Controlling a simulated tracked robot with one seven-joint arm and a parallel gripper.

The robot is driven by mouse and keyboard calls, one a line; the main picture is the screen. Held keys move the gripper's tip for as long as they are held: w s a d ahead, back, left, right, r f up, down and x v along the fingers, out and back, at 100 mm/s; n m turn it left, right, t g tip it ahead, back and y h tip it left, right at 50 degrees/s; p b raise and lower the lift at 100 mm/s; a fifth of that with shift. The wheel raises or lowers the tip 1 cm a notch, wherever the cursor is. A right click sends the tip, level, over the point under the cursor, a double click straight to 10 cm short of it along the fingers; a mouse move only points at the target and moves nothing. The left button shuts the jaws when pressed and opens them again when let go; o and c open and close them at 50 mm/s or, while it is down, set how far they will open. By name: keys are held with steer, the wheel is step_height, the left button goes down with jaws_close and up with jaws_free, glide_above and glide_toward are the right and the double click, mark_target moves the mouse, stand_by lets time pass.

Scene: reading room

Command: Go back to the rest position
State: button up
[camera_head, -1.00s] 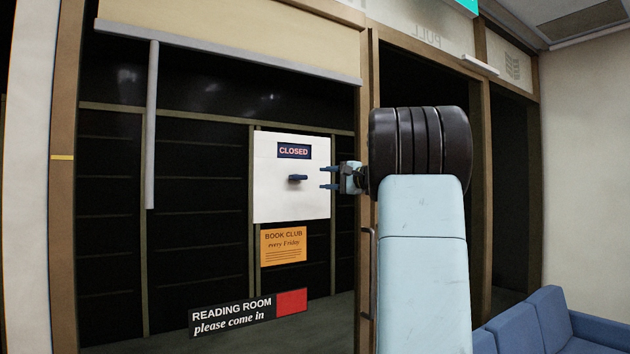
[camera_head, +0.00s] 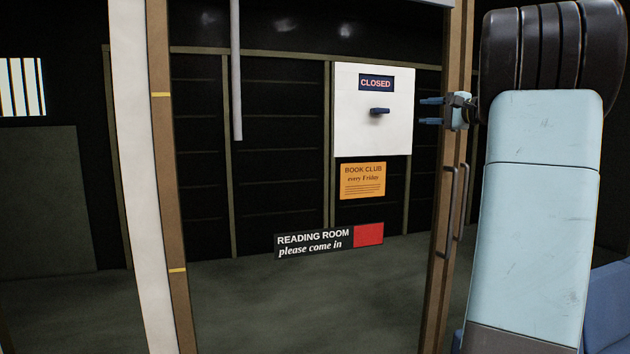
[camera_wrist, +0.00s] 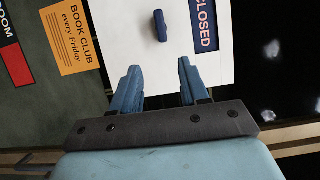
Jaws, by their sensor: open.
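My gripper (camera_head: 431,111) is at the end of my pale blue arm, to the right of a white panel (camera_head: 350,130) in the head view. Its two blue fingers are apart with nothing between them. The panel carries a dark blue knob (camera_head: 380,111) below a CLOSED sign (camera_head: 376,83). In the wrist view the fingers (camera_wrist: 155,88) point toward the panel, and the knob (camera_wrist: 160,26) is beyond their tips, apart from them. The sign (camera_wrist: 203,22) is to the right of the knob there.
An orange book club notice (camera_head: 362,181) is below the panel, and a reading room sign (camera_head: 328,241) is lower still. A wood-framed door post with a handle (camera_head: 454,215) stands beside my arm. A blue seat (camera_head: 606,305) is at the lower right. Dark shelving is behind.

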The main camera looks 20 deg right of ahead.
steer(key=s+a+f+n+g, duration=0.2)
steer(key=s+a+f+g, duration=0.15)
steer(key=a, duration=0.45)
steer(key=s+a+f+n+g, duration=0.1)
steer(key=s+a+f+g, duration=0.2)
steer(key=a, duration=0.6)
steer(key=s+a+f+n+g, duration=0.1)
steer(key=s+a+f+n, duration=0.1)
steer(key=s+a+f, duration=0.45)
steer(key=s+a+f+n+g+h, duration=0.1)
steer(key=s+a+f+n+h, duration=0.2)
steer(key=s+f, duration=0.5)
steer(key=s+a+f+n+g+h, duration=0.2)
steer(key=s+a+f+n+h, duration=0.2)
steer(key=s+f, duration=0.4)
steer(key=s+a+n, duration=0.1)
steer(key=s, duration=0.3)
steer(key=shift+a, duration=0.3)
steer(key=shift+c, duration=0.2)
